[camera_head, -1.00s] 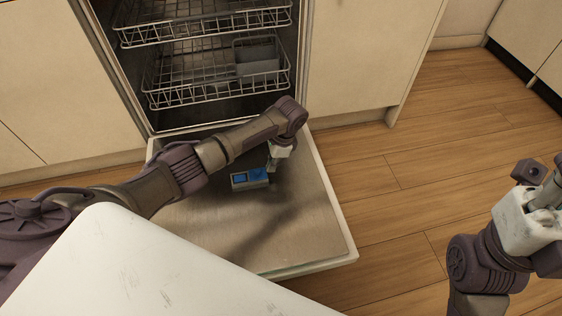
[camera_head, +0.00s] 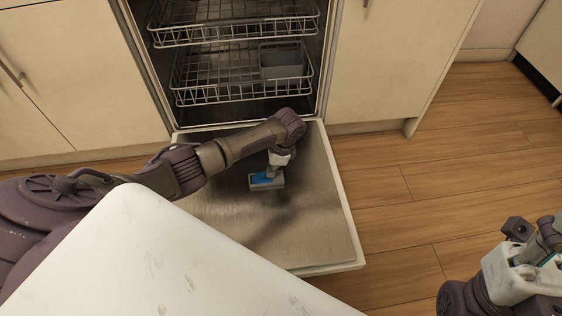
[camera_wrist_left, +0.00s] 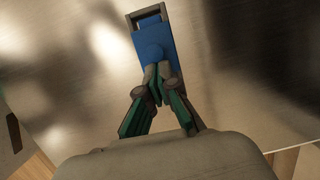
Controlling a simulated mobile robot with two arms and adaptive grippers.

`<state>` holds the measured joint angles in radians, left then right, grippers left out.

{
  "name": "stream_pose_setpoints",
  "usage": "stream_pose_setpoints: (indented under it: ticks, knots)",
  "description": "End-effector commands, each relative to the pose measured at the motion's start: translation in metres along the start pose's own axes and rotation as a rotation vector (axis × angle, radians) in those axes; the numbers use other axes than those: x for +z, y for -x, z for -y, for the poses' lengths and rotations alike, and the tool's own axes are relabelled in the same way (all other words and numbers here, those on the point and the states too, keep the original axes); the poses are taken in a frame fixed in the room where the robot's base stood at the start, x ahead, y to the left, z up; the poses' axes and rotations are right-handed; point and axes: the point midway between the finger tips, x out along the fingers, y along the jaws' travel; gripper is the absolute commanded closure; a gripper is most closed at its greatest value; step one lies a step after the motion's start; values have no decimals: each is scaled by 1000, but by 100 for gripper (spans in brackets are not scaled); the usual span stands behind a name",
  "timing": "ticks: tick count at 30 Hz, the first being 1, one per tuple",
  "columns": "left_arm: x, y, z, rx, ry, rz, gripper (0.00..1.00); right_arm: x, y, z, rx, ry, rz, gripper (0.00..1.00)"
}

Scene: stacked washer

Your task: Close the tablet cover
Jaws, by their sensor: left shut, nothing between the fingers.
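The dispenser with the tablet cover is a small grey unit (camera_head: 278,183) set on the inner face of the lowered dishwasher door. Its blue cover (camera_head: 260,179) also shows in the left wrist view (camera_wrist_left: 153,40), lying over much of the grey frame (camera_wrist_left: 149,13), with a short dark gap at the far end. My left gripper (camera_head: 274,173) is shut and empty, pointing down at the dispenser. In the left wrist view its fingertips (camera_wrist_left: 157,76) meet at the blue cover's near part and hide some of it; contact looks likely. My right gripper (camera_head: 540,262) is at the right edge, partly cut off.
The dishwasher door (camera_head: 310,225) lies open and flat. Wire racks (camera_head: 240,80) sit inside the machine above it. A white scratched surface (camera_head: 160,260) fills the lower left. Wooden floor (camera_head: 400,200) lies free on the right.

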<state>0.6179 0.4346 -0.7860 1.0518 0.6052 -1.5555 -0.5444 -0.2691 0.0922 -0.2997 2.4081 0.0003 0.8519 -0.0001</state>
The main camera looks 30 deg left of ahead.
Motion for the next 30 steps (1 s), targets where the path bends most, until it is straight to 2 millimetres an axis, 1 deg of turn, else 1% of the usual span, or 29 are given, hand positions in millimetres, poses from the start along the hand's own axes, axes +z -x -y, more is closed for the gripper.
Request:
stream_pose_setpoints:
  ticks: [1, 6, 12, 20, 23, 25, 30]
  knots:
    - [11, 5, 0, 2, 3, 6, 100, -3, -9, 0, 6, -2, 17, 60]
    - [23, -3, 0, 0, 0, 3, 100, -6, -7, 0, 16, -5, 38, 60]
    - [26, -7, 0, 0, 2, 6, 100, -6, -4, 0, 18, -6, 41, 60]
    - [28, -6, 0, 0, 3, 11, 100, -6, -4, 0, 17, -6, 39, 60]
    - [28, 2, 1, 0, 3, 12, 100, -6, -4, 0, 17, -6, 39, 60]
    - [28, 13, 2, -2, 4, 10, 100, -6, -5, 0, 17, -6, 39, 60]
    - [24, 51, 1, -4, -1, 1, 100, -6, -5, 0, 17, -6, 39, 60]
